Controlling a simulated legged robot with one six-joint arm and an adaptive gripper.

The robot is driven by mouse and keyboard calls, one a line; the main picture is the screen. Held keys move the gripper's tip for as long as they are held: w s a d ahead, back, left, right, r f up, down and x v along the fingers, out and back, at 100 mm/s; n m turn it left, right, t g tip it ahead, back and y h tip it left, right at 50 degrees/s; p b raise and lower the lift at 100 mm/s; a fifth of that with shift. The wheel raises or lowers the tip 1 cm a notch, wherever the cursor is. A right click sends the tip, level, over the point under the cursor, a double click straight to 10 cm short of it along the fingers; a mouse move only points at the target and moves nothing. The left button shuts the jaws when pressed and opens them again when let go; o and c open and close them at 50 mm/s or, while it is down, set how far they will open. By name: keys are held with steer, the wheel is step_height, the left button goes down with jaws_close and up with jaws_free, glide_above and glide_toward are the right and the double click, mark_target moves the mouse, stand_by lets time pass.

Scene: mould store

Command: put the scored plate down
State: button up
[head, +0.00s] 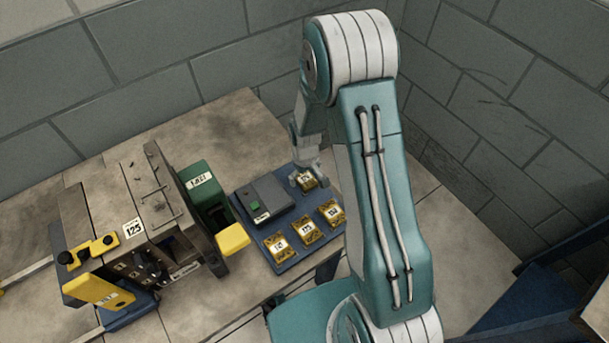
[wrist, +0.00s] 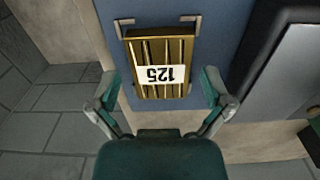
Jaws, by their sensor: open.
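The scored plate (wrist: 160,48) is brass-coloured with dark grooves and a white label reading 125, upside down in the wrist view. It lies flat on a blue board (wrist: 222,30), its far end by two small grey corner brackets. My gripper (wrist: 160,86) is open, with one finger on each side of the plate's near end and a visible gap to both sides. In the head view the plate (head: 307,181) sits at the back right of the board, with my gripper (head: 305,168) just over it, partly hiding it.
A grey box with a green button (head: 265,196) is left of the plate. A green block (head: 203,190) and a large mould machine (head: 130,210) are further left. The bench's back is clear.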

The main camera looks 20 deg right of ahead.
steer(key=shift+r, duration=0.1)
step_height(320, 180, up, 13)
step_height(320, 180, up, 14)
steer(key=m+t, duration=0.2)
steer(key=t, duration=0.1)
glide_above(305, 178)
steer(key=s, duration=0.7)
steer(key=s+r+t, duration=0.1)
steer(key=s+r, duration=0.3)
steer(key=s, duration=0.3)
steer(key=s+r+m+t, duration=0.1)
steer(key=s+r, duration=0.2)
steer(key=s, duration=0.3)
steer(key=shift+s+r+m+t, duration=0.3)
steer(key=shift+s+r, duration=0.1)
